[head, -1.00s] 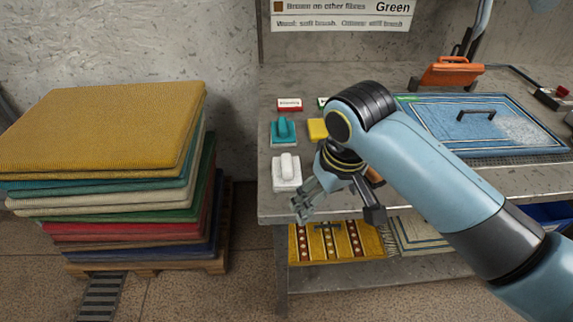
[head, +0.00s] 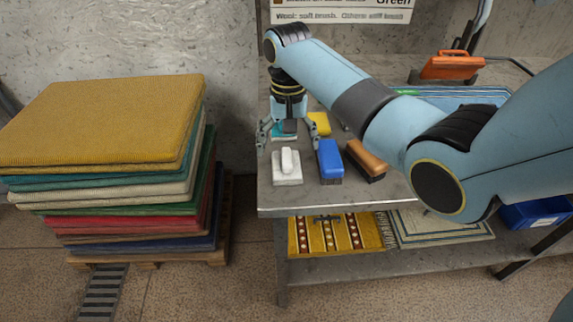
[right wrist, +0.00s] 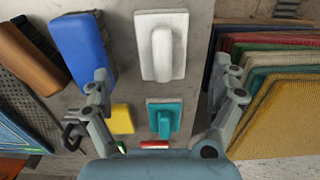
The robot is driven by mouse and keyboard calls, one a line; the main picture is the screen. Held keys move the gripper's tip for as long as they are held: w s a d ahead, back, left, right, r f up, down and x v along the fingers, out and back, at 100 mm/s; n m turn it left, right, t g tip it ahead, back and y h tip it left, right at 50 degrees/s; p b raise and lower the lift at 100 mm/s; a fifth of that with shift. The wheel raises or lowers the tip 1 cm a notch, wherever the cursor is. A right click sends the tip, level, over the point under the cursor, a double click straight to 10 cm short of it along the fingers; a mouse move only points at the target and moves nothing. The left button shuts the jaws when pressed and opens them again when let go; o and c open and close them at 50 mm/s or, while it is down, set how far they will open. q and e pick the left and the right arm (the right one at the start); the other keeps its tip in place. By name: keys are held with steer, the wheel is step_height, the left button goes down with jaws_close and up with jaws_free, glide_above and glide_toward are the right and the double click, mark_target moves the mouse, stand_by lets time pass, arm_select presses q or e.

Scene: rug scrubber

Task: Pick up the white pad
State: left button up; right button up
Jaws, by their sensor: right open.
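The white pad (head: 287,168) has a raised white handle and lies on the metal bench near its front left corner. It also shows at the top of the right wrist view (right wrist: 162,48). My right gripper (head: 287,142) is open and empty, pointing down behind the white pad, over the teal pad (right wrist: 164,118). In the right wrist view its fingers (right wrist: 165,85) are spread wide, with the teal pad between them and the white pad just beyond. I see no contact with the white pad. My left gripper is not in view.
A blue brush (head: 330,161) and a brown brush (head: 366,160) lie right of the white pad. A yellow pad (head: 320,123) is behind. A stack of rugs (head: 105,130) stands left of the bench. An orange tool (head: 452,66) sits at the back right.

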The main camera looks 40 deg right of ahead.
mark_target(286, 156)
step_height(286, 156, down, 5)
steer(key=shift+w+a+f, duration=0.1)
steer(key=shift+a+f, duration=0.05)
steer(key=shift+f, duration=0.05)
steer(key=c, duration=1.3)
steer(key=shift+r, duration=0.1)
steer(key=shift+r, duration=0.65)
step_height(286, 156, up, 3)
steer(key=s+d+r, duration=0.1)
steer(key=d+r, duration=0.1)
steer(key=d, duration=0.1)
steer(key=s+d+r, duration=0.1)
steer(key=d+r, duration=0.1)
steer(key=d, duration=0.2)
steer(key=s+d+r+b, duration=0.1)
steer(key=d+r, duration=0.1)
steer(key=d, duration=0.2)
steer(key=shift+d+r, duration=0.2)
steer(key=shift+r, duration=0.1)
